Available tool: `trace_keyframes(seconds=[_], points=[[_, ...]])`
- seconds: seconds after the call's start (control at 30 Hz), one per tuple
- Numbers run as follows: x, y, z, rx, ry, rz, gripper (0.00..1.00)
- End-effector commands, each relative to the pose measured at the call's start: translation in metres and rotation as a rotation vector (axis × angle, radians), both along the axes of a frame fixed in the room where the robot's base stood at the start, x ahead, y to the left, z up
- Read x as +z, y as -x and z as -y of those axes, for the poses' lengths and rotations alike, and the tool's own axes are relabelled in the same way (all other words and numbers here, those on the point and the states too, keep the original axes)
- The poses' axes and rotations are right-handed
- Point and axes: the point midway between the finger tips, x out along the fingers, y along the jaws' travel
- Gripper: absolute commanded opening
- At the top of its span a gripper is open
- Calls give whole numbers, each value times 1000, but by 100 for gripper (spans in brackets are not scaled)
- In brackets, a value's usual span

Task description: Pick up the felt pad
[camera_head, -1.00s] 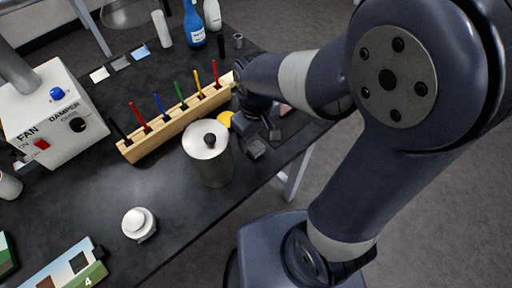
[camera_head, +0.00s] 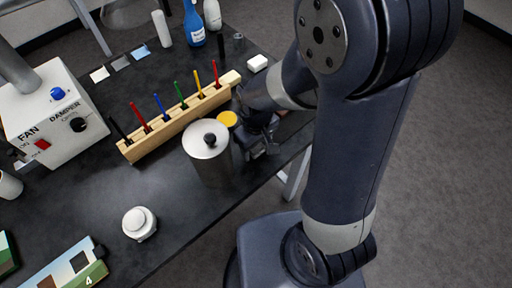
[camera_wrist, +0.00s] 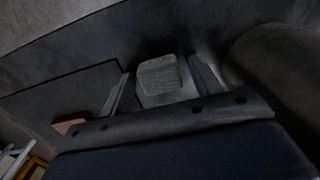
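The felt pad (camera_wrist: 158,76) looks like a small grey, rough-topped block in the wrist view. It lies between the two fingers of my gripper (camera_wrist: 159,67), with a visible gap on each side. The gripper is open and points down at the dark table top. In the head view my gripper (camera_head: 263,148) is low over the table's right edge, just right of the metal canister. There the pad cannot be told apart from the dark fingers.
A metal canister (camera_head: 208,165) with a black knob stands close left of my gripper. A wooden rack (camera_head: 170,128) of coloured sticks and a yellow disc (camera_head: 228,119) are behind. A white block (camera_head: 257,63) lies at the back right. A brownish piece (camera_wrist: 70,126) is left in the wrist view.

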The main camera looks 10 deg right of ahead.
Motion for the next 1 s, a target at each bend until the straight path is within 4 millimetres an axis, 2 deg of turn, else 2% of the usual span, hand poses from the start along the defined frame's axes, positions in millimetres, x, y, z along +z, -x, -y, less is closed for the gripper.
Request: trace_keyframes(seconds=[0.03,0.5,0.77,0.87,1.0], points=[[0,0,0,0,0,0,56],[0,0,0,0,0,0,19],[3,0,0,0,-1,1,19],[12,-1,0,0,-1,4,19],[34,-1,0,0,-2,6,19]])
